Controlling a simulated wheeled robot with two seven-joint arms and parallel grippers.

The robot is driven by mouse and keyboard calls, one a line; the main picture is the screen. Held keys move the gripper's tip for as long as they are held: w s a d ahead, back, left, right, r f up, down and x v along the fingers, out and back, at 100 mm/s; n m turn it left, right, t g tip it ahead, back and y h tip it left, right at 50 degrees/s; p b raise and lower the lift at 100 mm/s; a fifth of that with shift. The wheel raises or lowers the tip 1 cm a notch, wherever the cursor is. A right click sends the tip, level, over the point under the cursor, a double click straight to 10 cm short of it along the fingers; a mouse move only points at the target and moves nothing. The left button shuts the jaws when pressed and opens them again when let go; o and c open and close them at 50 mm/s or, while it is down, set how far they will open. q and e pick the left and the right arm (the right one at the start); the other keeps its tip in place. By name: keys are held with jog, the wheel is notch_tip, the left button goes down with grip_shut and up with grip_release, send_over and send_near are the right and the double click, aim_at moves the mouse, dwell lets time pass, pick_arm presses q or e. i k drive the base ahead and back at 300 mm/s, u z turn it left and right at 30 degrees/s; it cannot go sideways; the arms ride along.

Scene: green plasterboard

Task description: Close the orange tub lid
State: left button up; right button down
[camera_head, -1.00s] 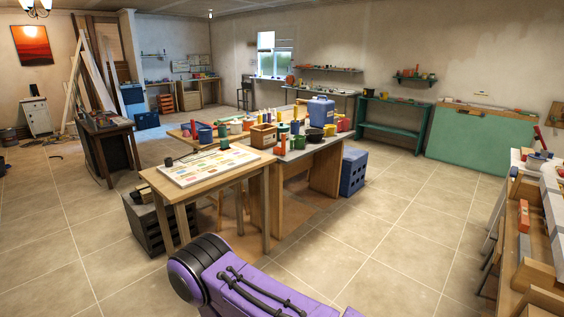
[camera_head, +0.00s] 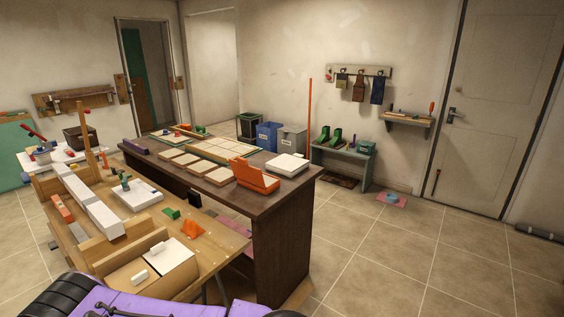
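An orange tub (camera_head: 256,183) sits on the near right part of a dark brown table (camera_head: 270,212). It looks like a low, shallow box. An orange panel that looks like its lid (camera_head: 253,173) stands tilted up along its far side, so the tub appears open. The inside is too small to make out. Neither of my grippers is in view. Only purple and black links of my own arm show along the bottom edge, well apart from the tub.
A white box (camera_head: 287,164) lies right of the tub, and several pale tiles (camera_head: 217,150) lie behind and left. A light wooden workbench (camera_head: 206,243) stands left of the dark table. Open tiled floor (camera_head: 400,255) lies to the right, before a closed door (camera_head: 490,110).

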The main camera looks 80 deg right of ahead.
aim_at(241, 169)
jog(key=z, duration=1.6)
jog(key=i, duration=1.65)
